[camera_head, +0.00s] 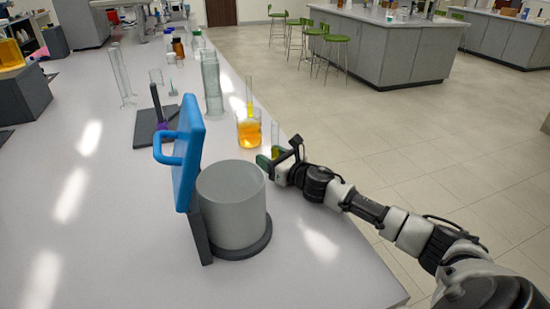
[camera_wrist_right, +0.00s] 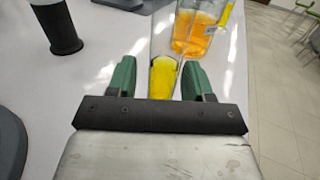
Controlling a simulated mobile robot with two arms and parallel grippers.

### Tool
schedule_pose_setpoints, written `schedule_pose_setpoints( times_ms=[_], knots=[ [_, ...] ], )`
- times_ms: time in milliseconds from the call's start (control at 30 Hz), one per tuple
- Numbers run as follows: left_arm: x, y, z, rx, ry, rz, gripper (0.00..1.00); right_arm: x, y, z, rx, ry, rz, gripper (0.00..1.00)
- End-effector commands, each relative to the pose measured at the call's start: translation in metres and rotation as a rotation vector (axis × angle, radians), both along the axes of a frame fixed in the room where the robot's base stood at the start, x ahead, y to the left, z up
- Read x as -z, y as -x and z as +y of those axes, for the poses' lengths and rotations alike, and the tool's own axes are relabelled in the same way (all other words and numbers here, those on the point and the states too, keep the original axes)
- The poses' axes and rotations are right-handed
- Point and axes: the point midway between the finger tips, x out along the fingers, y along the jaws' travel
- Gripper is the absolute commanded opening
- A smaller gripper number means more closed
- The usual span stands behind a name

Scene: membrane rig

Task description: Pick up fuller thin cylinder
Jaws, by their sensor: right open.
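My right gripper (camera_head: 273,162) is open at the right edge of the bench. In the right wrist view its two green fingers (camera_wrist_right: 160,82) stand on either side of a thin glass cylinder (camera_wrist_right: 163,75) with yellow liquid, with gaps visible on both sides. That cylinder also shows in the head view (camera_head: 275,137), its lower part partly hidden by the gripper. A second thin cylinder (camera_head: 249,92) with yellow liquid stands by the orange beaker; it shows at the top of the wrist view (camera_wrist_right: 227,12). I cannot tell surely which is fuller. My left gripper is out of view.
A beaker of orange liquid (camera_head: 249,130) stands just beyond the gripper. A grey cylindrical vessel (camera_head: 232,205) with a blue panel (camera_head: 187,150) stands close on the left. Tall clear cylinders (camera_head: 211,85) are farther back. The bench edge and open floor lie right.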

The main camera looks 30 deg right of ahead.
Motion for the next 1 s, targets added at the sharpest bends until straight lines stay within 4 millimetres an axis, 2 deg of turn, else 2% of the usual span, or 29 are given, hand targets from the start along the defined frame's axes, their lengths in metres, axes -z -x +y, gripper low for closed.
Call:
schedule_pose_setpoints(
  times_ms=[133,467,767,1000],
  knots=[
    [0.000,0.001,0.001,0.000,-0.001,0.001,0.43,0.000,0.000,0.000,0.000,-0.001,0.000,0.49],
    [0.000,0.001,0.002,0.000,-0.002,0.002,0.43,0.000,0.001,0.000,0.000,-0.001,0.000,0.00],
    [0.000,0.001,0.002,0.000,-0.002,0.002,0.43,-0.001,0.000,0.000,0.000,0.000,-0.001,0.00],
    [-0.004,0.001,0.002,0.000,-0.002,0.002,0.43,-0.018,0.000,0.000,0.000,0.002,-0.002,0.00]
  ],
)
